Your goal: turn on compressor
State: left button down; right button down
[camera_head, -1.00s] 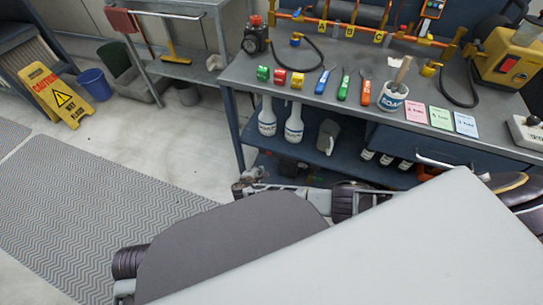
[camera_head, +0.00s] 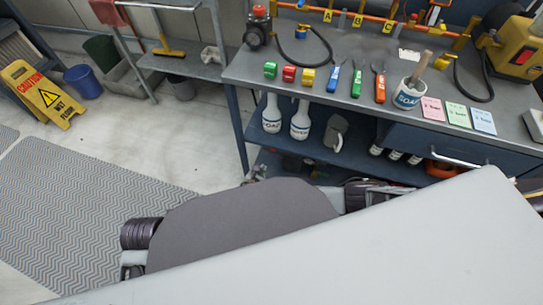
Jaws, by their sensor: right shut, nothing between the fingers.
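The yellow machine that looks like the compressor (camera_head: 508,38) stands at the back right of the workbench, cut by the right picture edge. It has a red switch (camera_head: 522,54) on its front; I cannot tell its position. My right gripper (camera_head: 257,174) shows only as a small tip below the bench's left end, behind my own body panel. It is shut and empty, far to the left of the compressor and apart from it. My left gripper is not in view.
Soap bottles (camera_head: 272,115) stand on the shelf below. A yellow floor sign (camera_head: 42,95) stands left; the floor mat is clear.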

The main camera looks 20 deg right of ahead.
jog(key=shift+s+d+r+n, duration=0.1)
jog(key=shift+d+n, duration=0.05)
jog(key=shift+n, duration=0.8)
jog(key=shift+s+d+n, duration=0.1)
jog(key=shift+d+n, duration=0.05)
jog(key=shift+n, duration=0.8)
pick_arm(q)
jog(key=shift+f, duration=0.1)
pick_arm(e)
jog(key=shift+w, duration=0.15)
